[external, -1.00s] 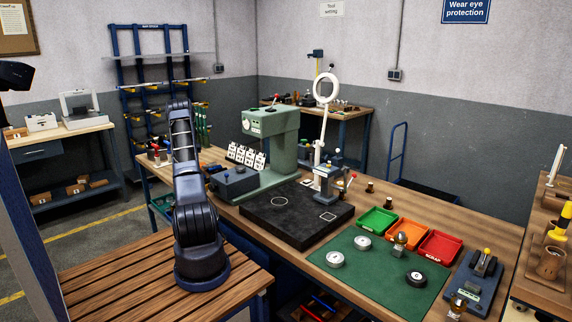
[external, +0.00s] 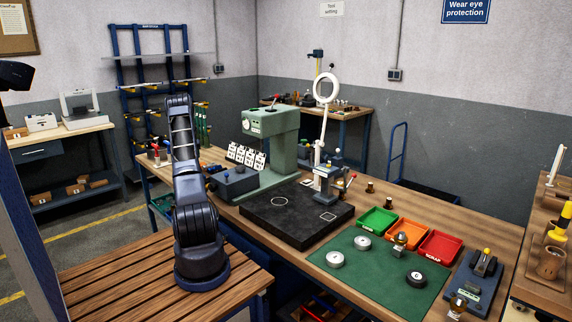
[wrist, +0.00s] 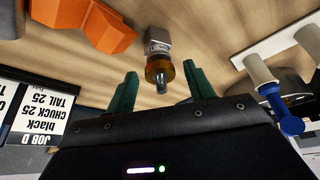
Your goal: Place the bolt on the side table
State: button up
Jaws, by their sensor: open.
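In the wrist view a bolt-like part with a grey block-shaped head, an amber collar and a silver tip (wrist: 159,68) lies on a wooden top, tip toward me. I take it for the bolt; I cannot make it out in the external view. My gripper (wrist: 158,88) is open, its two green fingertips apart on either side of the silver tip, with visible gaps. Nothing is held. In the external view my gripper is hidden behind my arm. Which surface is the side table is not marked; a light-topped table (external: 88,128) stands at the back left.
In the wrist view an orange object (wrist: 95,25) is at upper left, job cards (wrist: 42,112) at left, and white cylinders with a blue part (wrist: 285,105) at right. In the external view a green press (external: 272,135), a dark plate (external: 290,222) and trays (external: 405,230) occupy the bench.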

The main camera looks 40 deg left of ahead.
jog(key=v, duration=0.9)
jog(key=shift+r, duration=0.15)
